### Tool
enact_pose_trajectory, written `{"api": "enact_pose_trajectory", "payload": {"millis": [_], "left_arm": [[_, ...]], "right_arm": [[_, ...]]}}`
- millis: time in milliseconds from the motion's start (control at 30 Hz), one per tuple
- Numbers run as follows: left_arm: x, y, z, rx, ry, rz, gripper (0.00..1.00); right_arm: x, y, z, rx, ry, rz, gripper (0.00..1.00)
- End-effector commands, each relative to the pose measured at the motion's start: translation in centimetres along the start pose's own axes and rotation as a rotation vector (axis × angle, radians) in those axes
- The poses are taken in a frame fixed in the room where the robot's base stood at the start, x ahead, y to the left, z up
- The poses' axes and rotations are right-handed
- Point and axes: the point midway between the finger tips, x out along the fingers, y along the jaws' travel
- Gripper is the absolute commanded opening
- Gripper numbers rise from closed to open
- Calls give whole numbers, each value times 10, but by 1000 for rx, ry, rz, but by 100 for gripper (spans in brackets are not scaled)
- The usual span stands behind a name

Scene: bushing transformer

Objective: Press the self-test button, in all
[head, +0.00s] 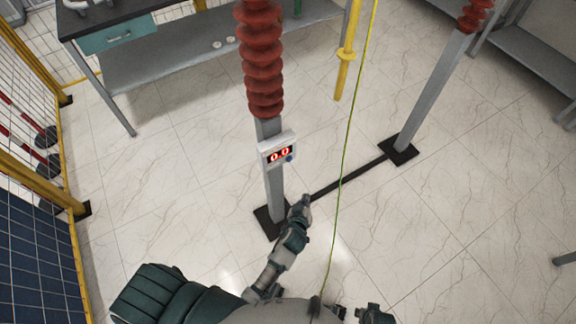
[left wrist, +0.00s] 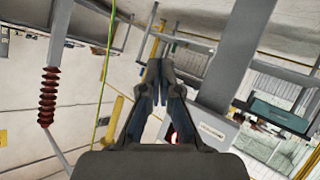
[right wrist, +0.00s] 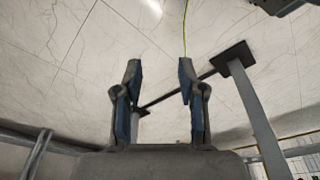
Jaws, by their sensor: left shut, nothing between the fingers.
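A white box with a red-digit display (head: 277,152) is mounted on the grey post below a red ribbed insulator (head: 260,60). A small blue button (head: 289,159) sits at its lower right. My left gripper (head: 304,200) is below the box, beside the post and apart from the button. In the left wrist view its fingers (left wrist: 156,66) are shut and empty; the box (left wrist: 214,130) shows behind and right of them, its display partly hidden and its button not discernible. My right gripper (head: 373,314) is low at the bottom edge; in the right wrist view its fingers (right wrist: 159,75) are apart and empty.
A green-yellow cable (head: 346,150) runs down right of the post. A second post (head: 432,95) stands at right, joined by a black floor bar (head: 350,178). A workbench (head: 190,50) is behind, a yellow-framed fence (head: 40,180) at left. Tiled floor between is clear.

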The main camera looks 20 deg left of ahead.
Motion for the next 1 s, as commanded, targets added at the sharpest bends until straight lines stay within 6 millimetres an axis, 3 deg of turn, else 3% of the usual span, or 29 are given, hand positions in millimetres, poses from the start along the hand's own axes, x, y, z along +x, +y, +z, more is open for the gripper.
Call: {"api": "enact_pose_trajectory", "payload": {"millis": [100,300,867,1000], "left_arm": [[-2,16,-36,-78,93,17,0],[-7,28,-67,-145,168,33,0],[-2,23,-76,-146,177,34,0],[8,14,-87,-146,177,34,0]], "right_arm": [[-15,1,-3,2,6,1,40],[-30,2,-6,3,9,1,40],[-30,2,-7,3,12,2,40],[-13,0,-3,0,2,0,40]]}}
